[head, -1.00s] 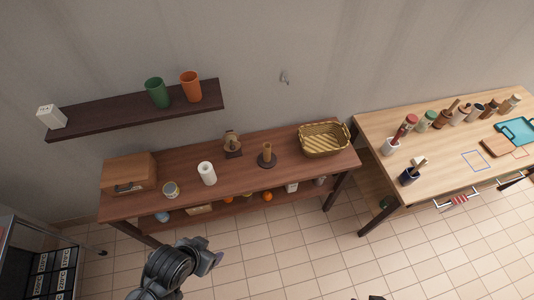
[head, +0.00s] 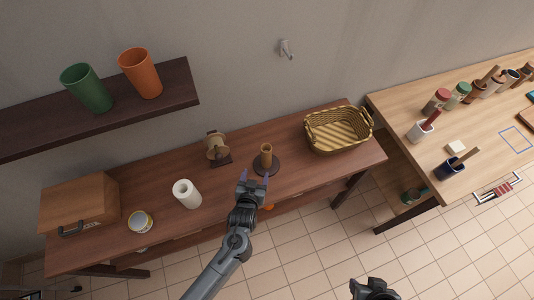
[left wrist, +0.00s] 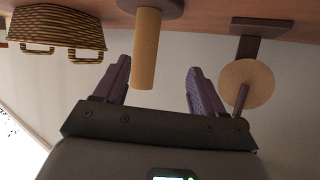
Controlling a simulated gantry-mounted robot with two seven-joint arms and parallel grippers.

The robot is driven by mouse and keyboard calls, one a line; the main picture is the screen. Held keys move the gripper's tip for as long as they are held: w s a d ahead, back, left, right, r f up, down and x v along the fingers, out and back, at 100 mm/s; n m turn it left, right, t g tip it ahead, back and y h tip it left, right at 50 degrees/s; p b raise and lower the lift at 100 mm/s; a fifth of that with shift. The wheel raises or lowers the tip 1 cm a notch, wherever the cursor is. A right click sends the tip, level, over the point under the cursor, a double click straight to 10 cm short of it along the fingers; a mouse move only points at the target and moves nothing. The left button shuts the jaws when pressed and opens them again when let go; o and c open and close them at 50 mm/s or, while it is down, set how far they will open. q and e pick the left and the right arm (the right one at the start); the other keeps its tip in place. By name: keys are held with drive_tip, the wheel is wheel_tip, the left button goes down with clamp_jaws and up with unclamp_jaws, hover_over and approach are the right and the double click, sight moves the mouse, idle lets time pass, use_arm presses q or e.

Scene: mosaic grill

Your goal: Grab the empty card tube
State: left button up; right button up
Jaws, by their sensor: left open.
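The empty card tube (head: 266,154) is a bare brown cylinder standing upright on a dark round holder base (head: 272,168) on the brown sideboard. In the left wrist view, which is upside down, the tube (left wrist: 146,52) hangs from the top, ahead of and roughly between my fingers, slightly left of centre. My left gripper (head: 252,178) is open and empty in front of the tube. Its two purple-grey fingers (left wrist: 157,76) are apart, and no contact with the tube is clear. A dark part of my right arm (head: 373,289) shows at the bottom edge; its jaws cannot be made out.
A white paper roll (head: 187,194) and a cup (head: 140,222) stand left of the tube. A wooden dispenser (head: 217,148) stands behind left, a wicker basket (head: 338,131) to the right. A wooden box (head: 80,205) is at the far left. A shelf (head: 180,95) hangs above.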

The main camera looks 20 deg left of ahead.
sight(266, 160)
use_arm(q)
drive_tip(key=shift+t, duration=0.3)
drive_tip(key=w+b, duration=0.1)
drive_tip(key=w, duration=0.1)
drive_tip(key=w+f, duration=0.1)
drive_tip(key=w, duration=0.1)
drive_tip(key=w+f+b, duration=0.1)
drive_tip(key=w, duration=0.1)
drive_tip(key=shift+w+d+b, duration=0.15)
drive_tip(key=shift+d+b, duration=0.15)
drive_tip(key=shift+d+b+x, duration=0.1)
drive_tip(key=shift+b+x, duration=0.15)
drive_tip(key=shift+x, duration=1.3)
drive_tip(key=shift+d+b+x, duration=0.15)
drive_tip(key=shift+b+x, duration=0.1)
drive_tip(key=shift+x, duration=1.3)
drive_tip(key=shift+f, duration=0.1)
use_arm(e)
drive_tip(key=f, duration=0.5)
drive_tip(key=shift+s+d, duration=0.3)
drive_tip(key=shift+s, duration=0.05)
use_arm(q)
drive_tip(key=shift+c, duration=0.3)
drive_tip(key=c, duration=1)
use_arm(e)
drive_tip(key=shift+d, duration=0.1)
